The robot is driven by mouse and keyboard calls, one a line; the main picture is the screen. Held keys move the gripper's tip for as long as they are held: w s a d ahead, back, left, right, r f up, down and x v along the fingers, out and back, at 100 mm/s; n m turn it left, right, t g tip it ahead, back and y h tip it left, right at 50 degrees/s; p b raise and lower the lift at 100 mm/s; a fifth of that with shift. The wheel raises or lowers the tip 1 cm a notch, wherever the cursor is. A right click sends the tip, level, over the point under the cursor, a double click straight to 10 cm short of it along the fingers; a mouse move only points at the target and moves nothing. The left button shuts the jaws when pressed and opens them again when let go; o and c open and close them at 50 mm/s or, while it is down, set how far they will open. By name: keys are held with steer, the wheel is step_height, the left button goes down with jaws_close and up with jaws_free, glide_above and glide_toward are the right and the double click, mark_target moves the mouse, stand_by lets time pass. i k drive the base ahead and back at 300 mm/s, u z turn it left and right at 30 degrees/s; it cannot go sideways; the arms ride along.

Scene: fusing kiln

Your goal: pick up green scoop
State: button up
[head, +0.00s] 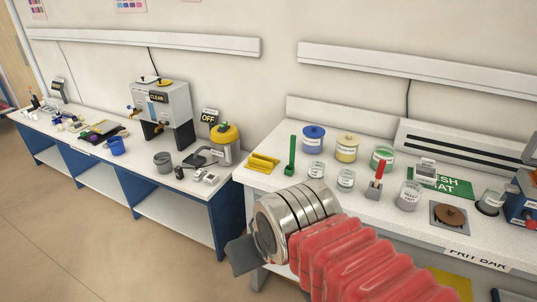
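A green upright thing (291,155), which looks like the green scoop, stands near the left end of the right-hand white bench. My gripper (242,256) shows as a dark grey flat piece beyond a silver wrist, low in the picture and in front of the bench's left end. It is apart from the green scoop, which lies up and to the right of it. Most of the gripper is hidden behind the wrist, so I cannot tell whether it is open.
Yellow pieces (263,163) lie left of the scoop. A blue-lidded jar (313,138), a yellow jar (347,148) and small labelled jars (316,170) stand close on its right. A red-handled tool (376,181) stands farther right. A gap separates this bench from the left one (147,176).

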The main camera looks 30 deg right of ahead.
mark_target(290, 169)
steer(key=u, duration=0.05)
steer(key=i, duration=1.5)
steer(key=z, duration=0.65)
